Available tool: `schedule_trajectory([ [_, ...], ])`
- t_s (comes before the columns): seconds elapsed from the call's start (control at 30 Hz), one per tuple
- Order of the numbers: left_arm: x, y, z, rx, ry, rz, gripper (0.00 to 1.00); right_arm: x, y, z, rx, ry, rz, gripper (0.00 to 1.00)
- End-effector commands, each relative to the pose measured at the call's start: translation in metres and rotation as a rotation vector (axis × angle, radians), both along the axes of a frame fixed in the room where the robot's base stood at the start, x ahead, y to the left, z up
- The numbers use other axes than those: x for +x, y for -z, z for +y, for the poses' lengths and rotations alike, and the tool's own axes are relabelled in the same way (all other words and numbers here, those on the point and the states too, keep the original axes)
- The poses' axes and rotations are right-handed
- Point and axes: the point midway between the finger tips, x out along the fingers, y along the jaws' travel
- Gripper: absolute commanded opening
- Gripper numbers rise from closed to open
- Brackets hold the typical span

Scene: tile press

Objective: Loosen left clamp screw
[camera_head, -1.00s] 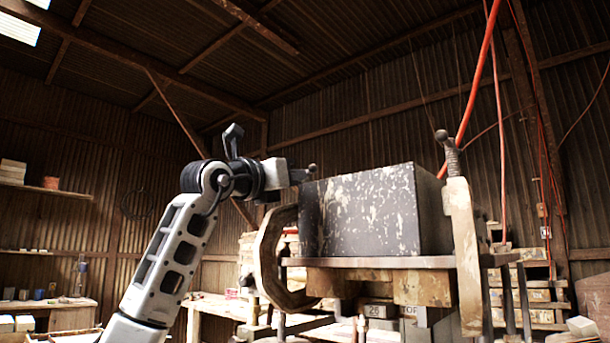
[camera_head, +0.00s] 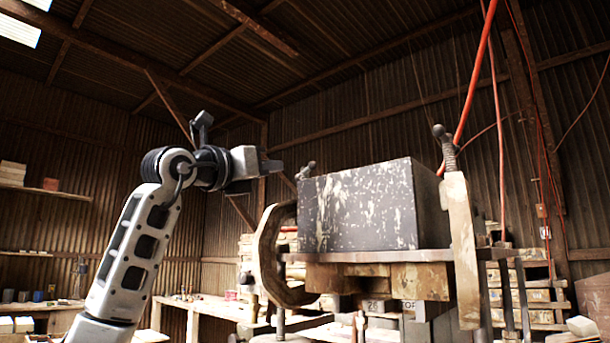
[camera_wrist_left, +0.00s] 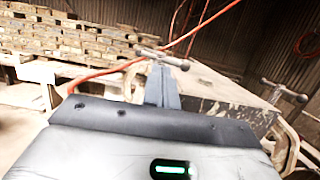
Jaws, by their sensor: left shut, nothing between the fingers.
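The left clamp (camera_head: 268,250) is a worn, curved frame at the left end of a dark block. Its screw handle (camera_head: 306,171) shows above the block's upper left corner. My left gripper (camera_head: 278,167) is shut and empty, a short way left of that handle and apart from it. In the left wrist view, the shut fingers (camera_wrist_left: 161,86) point forward, and a screw with a crossbar (camera_wrist_left: 164,58) shows just beyond their tips. The right clamp (camera_head: 462,240) stands upright at the block's right end. My right gripper is not in view.
The dark, paint-flecked block (camera_head: 365,210) rests on a metal plate (camera_head: 370,257) between the clamps. A red hose (camera_head: 472,95) hangs behind the right clamp. A workbench (camera_head: 200,303) stands behind. The air left of the block is free around my arm.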

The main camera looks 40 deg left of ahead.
Motion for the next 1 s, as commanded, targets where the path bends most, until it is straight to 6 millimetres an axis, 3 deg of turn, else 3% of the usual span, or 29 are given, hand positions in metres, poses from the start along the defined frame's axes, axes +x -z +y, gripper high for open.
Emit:
schedule_trajectory([
  [0.4, -0.041, 0.001, 0.004, 0.001, 0.0, -0.001, 0.0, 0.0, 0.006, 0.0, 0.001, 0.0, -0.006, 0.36],
  [0.8, -0.046, 0.0, 0.004, 0.0, -0.001, 0.0, 0.0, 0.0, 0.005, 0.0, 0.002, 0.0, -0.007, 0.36],
  [1.0, -0.046, -0.034, 0.004, 0.0, 0.0, 0.0, 0.0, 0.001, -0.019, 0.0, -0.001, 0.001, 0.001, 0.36],
])
